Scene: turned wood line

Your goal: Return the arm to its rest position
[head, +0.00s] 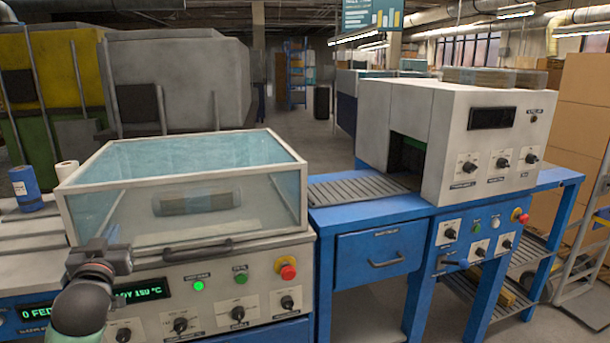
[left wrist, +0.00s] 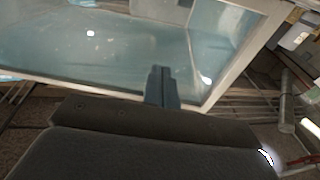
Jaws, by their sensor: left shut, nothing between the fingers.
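My left arm (head: 85,300) reaches up from the bottom left of the head view, in front of the sealing machine's control panel. Its dark gripper end (head: 98,252) is by the front left of the clear lid; the fingertips are hard to make out there. In the left wrist view the fingers (left wrist: 162,85) are shut together with nothing between them, with the clear lid (left wrist: 120,50) behind them. My right gripper is in neither view.
The machine's clear lid (head: 180,158) is down, with a wrapped bundle (head: 197,199) under it. A blue table (head: 380,215) with a roller conveyor and a grey tunnel machine (head: 455,135) stands to the right.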

